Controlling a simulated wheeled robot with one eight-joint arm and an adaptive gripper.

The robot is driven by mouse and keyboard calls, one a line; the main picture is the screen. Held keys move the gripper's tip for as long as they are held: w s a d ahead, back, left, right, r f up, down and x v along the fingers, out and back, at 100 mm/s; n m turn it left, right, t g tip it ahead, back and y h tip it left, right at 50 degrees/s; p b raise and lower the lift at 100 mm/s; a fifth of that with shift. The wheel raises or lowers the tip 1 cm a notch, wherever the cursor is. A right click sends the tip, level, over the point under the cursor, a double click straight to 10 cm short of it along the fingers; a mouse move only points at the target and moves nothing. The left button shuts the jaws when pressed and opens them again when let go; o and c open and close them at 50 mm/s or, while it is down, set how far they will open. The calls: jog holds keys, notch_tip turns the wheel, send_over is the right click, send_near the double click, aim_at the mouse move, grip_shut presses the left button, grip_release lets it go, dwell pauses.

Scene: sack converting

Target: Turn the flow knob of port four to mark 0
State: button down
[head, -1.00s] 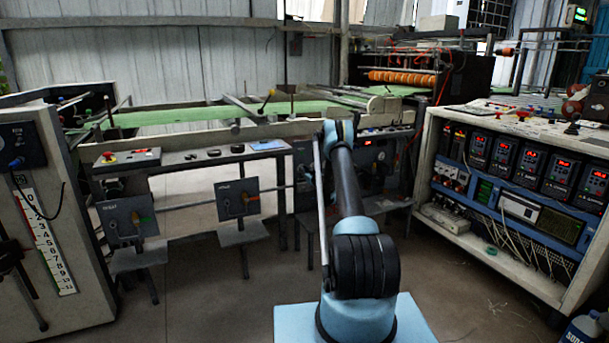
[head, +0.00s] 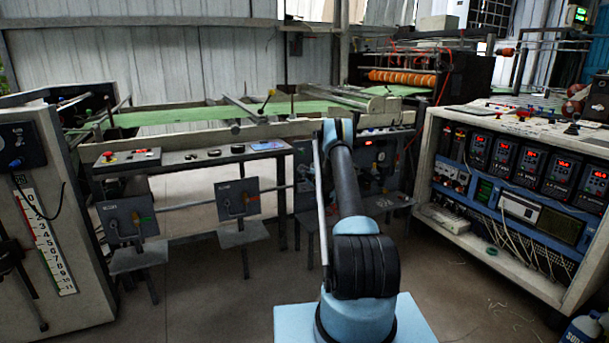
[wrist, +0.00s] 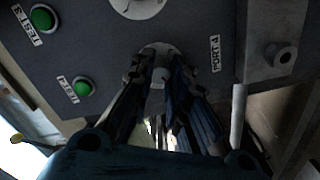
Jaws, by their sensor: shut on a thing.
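In the wrist view, a dark panel (wrist: 112,32) carries a label reading "PORT 4" (wrist: 215,54). A small pale knob (wrist: 158,78) stands out from the panel left of that label, in front of a light round plate (wrist: 156,49). My gripper (wrist: 159,84) has its two dark fingers closed on the knob from both sides. The fingers hide most of the knob and its scale, so I cannot read its mark. In the head view my arm reaches to a dark panel (head: 377,156) under the green-belted machine, and hides the gripper and knob.
In the wrist view, two green buttons (wrist: 83,89) sit left of the knob, a white dial (wrist: 137,5) above it, and a grey fitting (wrist: 283,57) at the right. In the head view, a control cabinet (head: 432,150) stands right and a scale board (head: 47,240) left.

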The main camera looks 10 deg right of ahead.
jog(key=shift+n, duration=1.5)
jog(key=c, duration=1.5)
grip_release()
jog(key=shift+f, duration=0.1)
jog(key=v, duration=1.2)
jog(key=shift+f, duration=0.1)
